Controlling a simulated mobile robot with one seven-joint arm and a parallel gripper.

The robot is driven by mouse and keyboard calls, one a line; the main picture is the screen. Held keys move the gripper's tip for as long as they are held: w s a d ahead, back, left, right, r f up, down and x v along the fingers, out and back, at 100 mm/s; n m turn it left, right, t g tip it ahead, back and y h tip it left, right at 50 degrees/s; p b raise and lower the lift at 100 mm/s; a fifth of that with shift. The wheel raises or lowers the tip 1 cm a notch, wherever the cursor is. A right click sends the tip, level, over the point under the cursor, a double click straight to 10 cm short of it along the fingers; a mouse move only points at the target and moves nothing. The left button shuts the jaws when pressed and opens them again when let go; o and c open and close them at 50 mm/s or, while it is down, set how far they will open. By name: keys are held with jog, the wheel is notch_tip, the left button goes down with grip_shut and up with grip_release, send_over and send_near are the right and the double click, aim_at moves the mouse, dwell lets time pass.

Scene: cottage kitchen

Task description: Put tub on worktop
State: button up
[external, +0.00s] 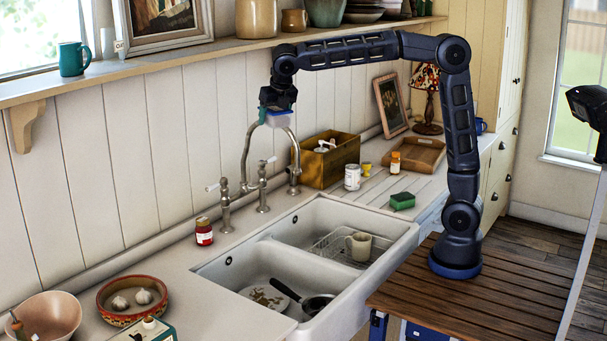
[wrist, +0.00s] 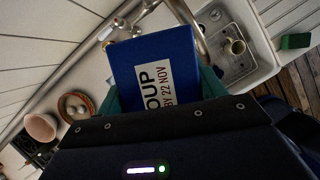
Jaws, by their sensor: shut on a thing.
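The tub (wrist: 150,55) has a blue lid with a white label reading "OUP" and "22 NOV" in the wrist view. My gripper (wrist: 163,92) is shut on it, with teal fingers at its sides. In the external view the tub (external: 279,119) looks small and pale, held by my gripper (external: 268,106) in the air just above the arched tap, near the panelled wall. I cannot tell whether it touches the tap. The worktop (external: 180,268) runs along the wall on both sides of the sink. The tub's underside is hidden in the wrist view.
A double white sink (external: 388,246) holds a mug, rack, plate and pan. The tap (external: 262,197) stands behind it. A red jar (external: 204,232) and a bowl of garlic (external: 106,304) are left; a wooden box (external: 326,165), a can (external: 352,178) and a sponge (external: 402,201) are right. A shelf (external: 190,57) runs above.

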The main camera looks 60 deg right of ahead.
jog(key=s+a+f+n, duration=0.1)
jog(key=s+a+f, duration=0.1)
jog(key=a, duration=0.4)
jog(key=s+a+f+n, duration=0.1)
jog(key=a, duration=0.6)
jog(key=n+y, duration=0.2)
jog(key=n, duration=0.1)
send_over(200, 319)
jog(key=s, duration=0.1)
notch_tip(200, 319, down, 20)
jog(key=r, duration=0.1)
notch_tip(200, 319, down, 20)
jog(key=shift+s+f, duration=0.1)
jog(key=shift+s, duration=0.05)
jog(key=shift+f, duration=0.25)
